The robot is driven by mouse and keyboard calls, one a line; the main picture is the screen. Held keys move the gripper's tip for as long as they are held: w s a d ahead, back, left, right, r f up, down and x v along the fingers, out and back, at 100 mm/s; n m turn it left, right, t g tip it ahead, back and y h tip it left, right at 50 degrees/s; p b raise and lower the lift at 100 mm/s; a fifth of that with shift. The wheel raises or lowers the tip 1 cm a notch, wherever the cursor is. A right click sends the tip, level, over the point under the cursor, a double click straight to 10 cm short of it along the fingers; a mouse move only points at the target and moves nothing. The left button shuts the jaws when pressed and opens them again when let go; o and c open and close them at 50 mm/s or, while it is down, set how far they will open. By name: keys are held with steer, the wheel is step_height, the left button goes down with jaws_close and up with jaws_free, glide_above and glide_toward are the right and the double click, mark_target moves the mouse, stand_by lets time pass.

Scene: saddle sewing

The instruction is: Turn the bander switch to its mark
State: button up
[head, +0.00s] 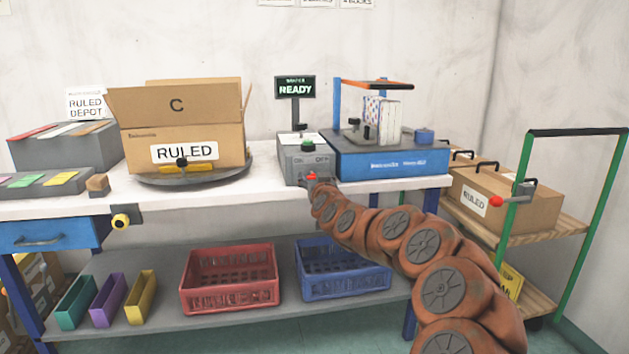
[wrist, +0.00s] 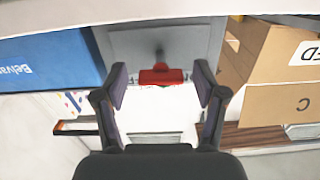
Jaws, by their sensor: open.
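The bander switch is a red handle (head: 311,176) low on the front of a grey control box (head: 292,166) with ON/OFF lettering. In the wrist view the red handle (wrist: 162,76) lies crosswise, with a dark stem on the grey panel (wrist: 190,45). My gripper (wrist: 160,86) is open. Its fingertips stand to the left and right of the handle with a gap on each side, so it is not gripped. In the head view my arm reaches up to the box, and my fingers are too small to make out. I cannot tell where the mark is.
The blue bander (head: 392,163) stands right of the box. A READY display (head: 295,87) rises behind it. A RULED carton (head: 190,125) on a turntable (head: 170,182) is to the left. A cart (head: 545,237) with cartons is at right. Crates sit on the lower shelf.

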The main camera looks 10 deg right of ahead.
steer(key=shift+w, duration=0.3)
steer(key=c, duration=1.2)
